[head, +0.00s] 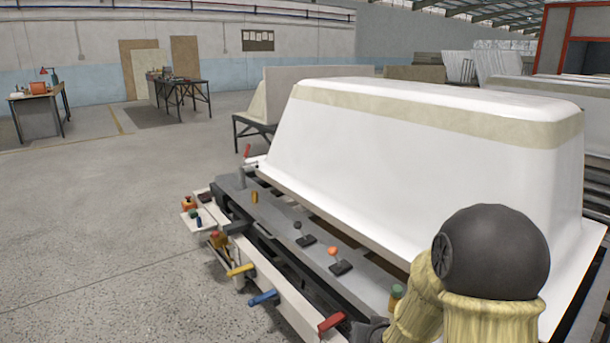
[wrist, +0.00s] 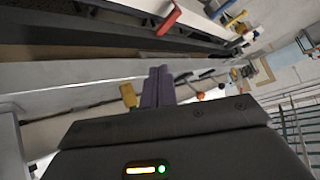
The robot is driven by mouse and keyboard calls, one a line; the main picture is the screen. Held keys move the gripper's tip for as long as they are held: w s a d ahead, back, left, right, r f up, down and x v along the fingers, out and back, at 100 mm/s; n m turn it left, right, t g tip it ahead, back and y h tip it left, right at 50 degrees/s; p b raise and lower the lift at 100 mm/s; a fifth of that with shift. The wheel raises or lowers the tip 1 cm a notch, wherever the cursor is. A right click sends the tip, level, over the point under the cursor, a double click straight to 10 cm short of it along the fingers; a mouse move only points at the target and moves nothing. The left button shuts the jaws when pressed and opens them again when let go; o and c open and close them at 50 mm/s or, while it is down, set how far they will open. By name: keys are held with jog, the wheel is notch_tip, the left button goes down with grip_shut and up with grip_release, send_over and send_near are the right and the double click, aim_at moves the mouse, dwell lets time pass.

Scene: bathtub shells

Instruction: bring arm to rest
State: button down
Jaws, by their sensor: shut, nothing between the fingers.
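My gripper (wrist: 158,78) shows in the wrist view as two purple fingers pressed together, shut with nothing between them. A long pale rail edge runs behind the fingers, and a yellow piece shows just left of them. I cannot tell how far the fingers are from these. In the head view my arm, with a dark round joint and yellowish sleeves, fills the lower right, in front of the white bathtub shell (head: 400,150).
The shell's stand has a grey control panel with an orange-knobbed lever (head: 333,252). Yellow (head: 240,270), blue (head: 262,298) and red (head: 331,322) handles stick out from its side. A red handle (wrist: 168,20) shows in the wrist view. Open concrete floor (head: 110,230) lies left.

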jog(key=s+r+n+g+h, duration=0.1)
jog(key=s+r+g, duration=0.15)
jog(key=s, duration=0.65)
jog(key=s+r+n+g, duration=0.1)
jog(key=s+g, duration=0.3)
jog(key=s, duration=0.4)
jog(key=w+p+v, duration=0.2)
jog(key=p+v, duration=0.9)
jog(key=w+r+p+v, duration=0.1)
jog(key=w+p+v, duration=0.2)
jog(key=p+v, duration=0.8)
jog(key=w+r+p+v, duration=0.1)
jog(key=w+p+v, duration=0.2)
jog(key=p+v, duration=0.9)
jog(key=shift+s+p, duration=0.35)
jog(key=shift+p, duration=0.05)
jog(key=shift+d, duration=0.1)
